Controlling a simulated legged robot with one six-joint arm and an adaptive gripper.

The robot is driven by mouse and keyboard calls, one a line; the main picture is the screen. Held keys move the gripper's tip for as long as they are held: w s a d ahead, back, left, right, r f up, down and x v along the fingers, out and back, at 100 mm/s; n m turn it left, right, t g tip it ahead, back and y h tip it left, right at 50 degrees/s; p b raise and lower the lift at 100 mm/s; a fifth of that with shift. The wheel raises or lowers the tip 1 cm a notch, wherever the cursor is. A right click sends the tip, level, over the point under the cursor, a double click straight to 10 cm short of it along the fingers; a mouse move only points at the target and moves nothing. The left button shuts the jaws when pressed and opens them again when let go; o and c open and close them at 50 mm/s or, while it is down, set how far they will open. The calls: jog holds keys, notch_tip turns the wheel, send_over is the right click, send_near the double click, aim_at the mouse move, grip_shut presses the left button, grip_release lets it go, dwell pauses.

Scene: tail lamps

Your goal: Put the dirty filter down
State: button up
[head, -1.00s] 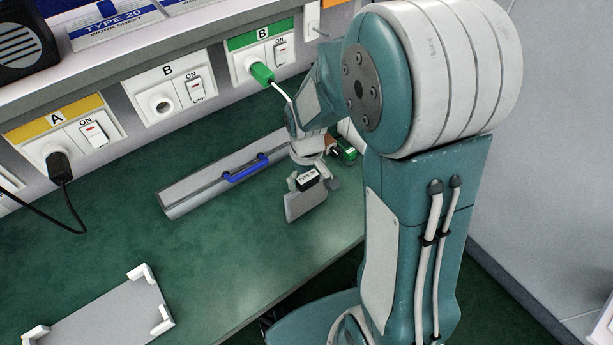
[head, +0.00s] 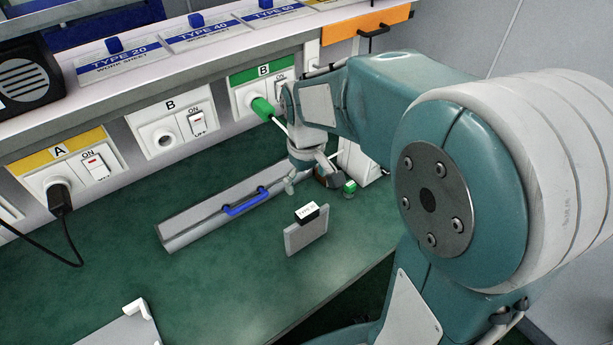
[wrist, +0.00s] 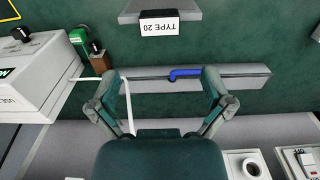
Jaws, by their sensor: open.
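The filter (head: 306,238) is a thin grey square panel with a black tab and a white label on top. It stands upright on the green bench near the front edge. In the wrist view its top edge (wrist: 185,16) shows at the upper middle, and its label reads "TYPE 20" upside down. My gripper (head: 313,182) is open and empty. It is above and behind the filter, clear of it. The wrist view shows the two fingers (wrist: 160,80) spread apart with nothing between them.
A long grey cover with a blue handle (head: 244,203) lies behind the filter. A white holder with corner posts (head: 125,332) is at the front left. A white device (wrist: 40,75) stands beside my gripper. A wall panel with sockets (head: 182,120) runs along the back.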

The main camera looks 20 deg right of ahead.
jog(key=s+r+m+t, duration=0.3)
jog(key=s+r+t, duration=0.2)
jog(key=s+r, duration=0.4)
jog(key=s, duration=0.5)
jog(key=shift+s+d+r+m+t, duration=0.15)
jog(key=shift+s+r+m+t, duration=0.1)
jog(key=shift+m+t, duration=0.05)
dwell(1.2)
